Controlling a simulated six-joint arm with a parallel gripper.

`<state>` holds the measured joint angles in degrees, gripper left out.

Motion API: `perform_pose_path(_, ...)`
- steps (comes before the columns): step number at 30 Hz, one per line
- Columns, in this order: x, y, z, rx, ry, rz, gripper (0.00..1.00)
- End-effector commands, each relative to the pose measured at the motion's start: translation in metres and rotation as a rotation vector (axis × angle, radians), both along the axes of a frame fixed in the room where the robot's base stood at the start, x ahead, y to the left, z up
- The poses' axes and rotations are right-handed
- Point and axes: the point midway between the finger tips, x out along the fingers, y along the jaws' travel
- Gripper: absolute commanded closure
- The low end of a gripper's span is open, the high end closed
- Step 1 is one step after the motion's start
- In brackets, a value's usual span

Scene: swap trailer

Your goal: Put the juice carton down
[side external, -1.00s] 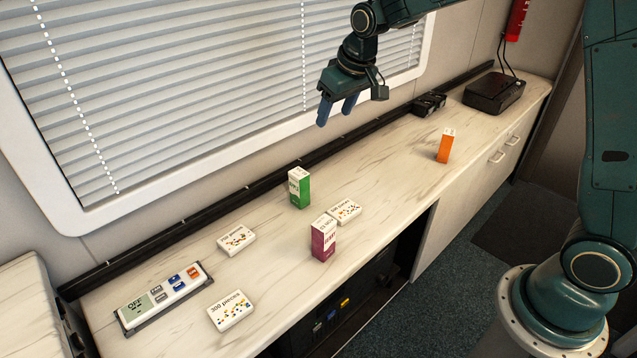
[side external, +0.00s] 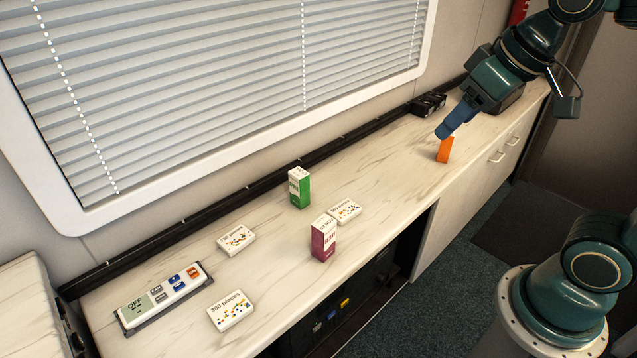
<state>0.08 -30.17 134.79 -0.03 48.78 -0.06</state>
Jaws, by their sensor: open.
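Three small upright cartons stand on the pale counter (side external: 400,165), and I cannot tell which the task means. An orange carton (side external: 444,151) stands at the right part of the counter. A green and white carton (side external: 299,188) stands near the middle. A magenta and white carton (side external: 323,238) stands near the front edge. My gripper (side external: 443,132) is open, with its blue fingers pointing down and left at the top of the orange carton. The fingers hide part of that carton's top. I cannot tell whether they touch it.
Several flat white puzzle boxes lie on the counter, one (side external: 344,211) close to the magenta carton and another (side external: 231,310) at front left. A button panel (side external: 164,296) lies at left. A black rail runs along the window wall.

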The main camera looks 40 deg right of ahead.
Motion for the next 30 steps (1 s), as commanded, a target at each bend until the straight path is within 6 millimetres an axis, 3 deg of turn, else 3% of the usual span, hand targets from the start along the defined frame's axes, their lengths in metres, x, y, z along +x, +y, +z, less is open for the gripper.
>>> perform_pose_path(3,-0.028,0.000,-0.005,0.000,-0.015,0.000,0.42)
perform_pose_path(9,-0.055,0.000,-0.014,0.000,-0.025,0.000,0.42)
perform_pose_path(30,-0.062,0.000,-0.017,0.000,-0.027,0.000,0.42)
